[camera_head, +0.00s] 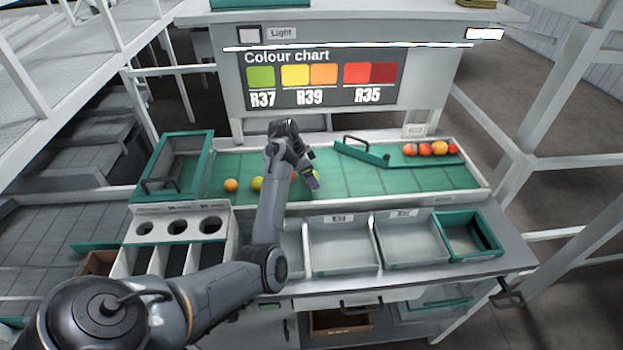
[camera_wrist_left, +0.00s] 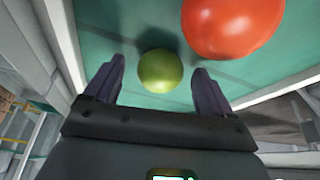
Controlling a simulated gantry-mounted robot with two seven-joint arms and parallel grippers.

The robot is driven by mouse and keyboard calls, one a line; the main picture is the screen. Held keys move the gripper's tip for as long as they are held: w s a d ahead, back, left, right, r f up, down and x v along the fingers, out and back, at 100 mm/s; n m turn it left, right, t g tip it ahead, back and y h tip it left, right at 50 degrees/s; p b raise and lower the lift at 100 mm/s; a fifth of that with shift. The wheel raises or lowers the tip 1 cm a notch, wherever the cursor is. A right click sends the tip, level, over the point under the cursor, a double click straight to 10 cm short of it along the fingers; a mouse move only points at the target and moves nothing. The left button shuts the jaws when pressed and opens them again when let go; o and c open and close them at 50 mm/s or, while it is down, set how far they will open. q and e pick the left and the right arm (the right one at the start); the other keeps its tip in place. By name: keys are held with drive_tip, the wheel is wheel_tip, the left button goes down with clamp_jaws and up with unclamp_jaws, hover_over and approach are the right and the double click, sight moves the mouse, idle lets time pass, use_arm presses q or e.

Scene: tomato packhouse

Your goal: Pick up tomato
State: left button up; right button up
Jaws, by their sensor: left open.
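My left gripper (camera_head: 313,182) reaches down over the green sorting belt (camera_head: 352,181). In the left wrist view its jaws (camera_wrist_left: 159,68) are open, with a small green tomato (camera_wrist_left: 160,71) showing between the fingertips. I cannot tell whether the fingers touch it. A larger red tomato (camera_wrist_left: 232,24) lies close by, to the right. In the head view the green tomato (camera_head: 317,174) shows only partly behind the gripper, and the red one is mostly hidden by my arm. A yellow-green tomato (camera_head: 257,183) and an orange tomato (camera_head: 231,185) lie further left on the belt.
Several red and orange tomatoes (camera_head: 424,149) rest at the back right, beyond a green diverter bar (camera_head: 362,152). Grey bins (camera_head: 342,268) and a green-rimmed crate (camera_head: 470,213) line the front. A panel with round holes (camera_head: 177,227) stands at the left. The right belt end is clear.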

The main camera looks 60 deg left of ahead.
sight(314, 172)
use_arm(q)
drive_tip(key=shift+f, duration=0.15)
drive_tip(key=c, duration=0.8)
drive_tip(key=shift+c, duration=0.2)
drive_tip(key=shift+r, duration=0.85)
wheel_tip(314, 172, up, 2)
drive_tip(key=shift+r+p, duration=0.2)
drive_tip(key=shift+p, duration=0.2)
drive_tip(key=w+d+r+p, duration=0.1)
drive_tip(key=w+d+r, duration=0.3)
drive_tip(key=d+r, duration=0.3)
drive_tip(key=shift+d, duration=2.05)
